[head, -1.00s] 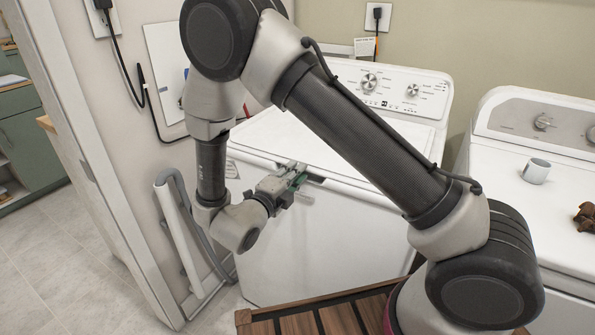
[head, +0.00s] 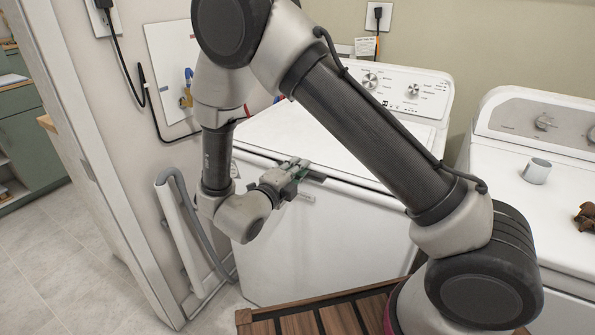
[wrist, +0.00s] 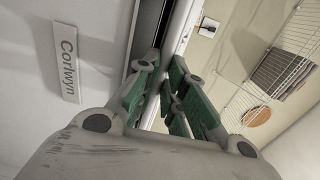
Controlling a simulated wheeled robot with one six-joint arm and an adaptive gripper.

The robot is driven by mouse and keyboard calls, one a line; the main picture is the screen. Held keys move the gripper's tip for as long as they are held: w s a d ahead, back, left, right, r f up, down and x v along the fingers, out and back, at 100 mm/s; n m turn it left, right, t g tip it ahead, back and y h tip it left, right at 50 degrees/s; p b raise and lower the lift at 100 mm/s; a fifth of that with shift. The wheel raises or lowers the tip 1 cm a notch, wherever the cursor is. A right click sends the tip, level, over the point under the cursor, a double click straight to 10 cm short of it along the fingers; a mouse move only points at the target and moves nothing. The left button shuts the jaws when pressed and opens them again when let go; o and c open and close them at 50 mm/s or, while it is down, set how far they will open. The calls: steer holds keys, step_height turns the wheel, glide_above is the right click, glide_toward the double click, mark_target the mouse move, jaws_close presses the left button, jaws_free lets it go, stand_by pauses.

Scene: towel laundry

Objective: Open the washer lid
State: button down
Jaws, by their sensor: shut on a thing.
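The white washer (head: 320,245) stands against the back wall, with its control panel along the back. Its lid (head: 285,128) is nearly flat on top, partly hidden behind my arm. My gripper (head: 299,171) is at the lid's front edge, left of its middle, shut on that edge. In the wrist view the green-padded fingers (wrist: 166,88) are on either side of the lid's pale edge (wrist: 183,25). A dark gap runs beside that edge, along the washer's front.
A grey hose (head: 180,205) runs by the wall left of the washer. A wire shelf (wrist: 285,70) shows in the wrist view.

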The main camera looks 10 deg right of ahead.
steer(key=w+d+r, duration=0.3)
steer(key=r, duration=0.8)
steer(key=w+d+r+g+y, duration=0.1)
steer(key=w+d+r, duration=0.2)
steer(key=r, duration=0.7)
steer(key=w+d+r+g, duration=0.1)
steer(key=w+d+r, duration=0.2)
steer(key=r, duration=0.8)
steer(key=shift+w+d+r+y, duration=0.15)
steer(key=shift+w+r+y, duration=0.2)
steer(key=shift+w+y, duration=0.05)
steer(key=c, duration=2.2)
jaws_free()
steer(key=w+d+r, duration=0.5)
steer(key=r, duration=0.1)
steer(key=shift+w+r, duration=0.2)
steer(key=shift+w, duration=0.15)
steer(key=o, duration=0.4)
steer(key=shift+a+f, duration=0.1)
steer(key=shift+f, duration=0.05)
steer(key=shift+o, duration=0.2)
steer(key=shift+s, duration=0.1)
steer(key=v, duration=1.2)
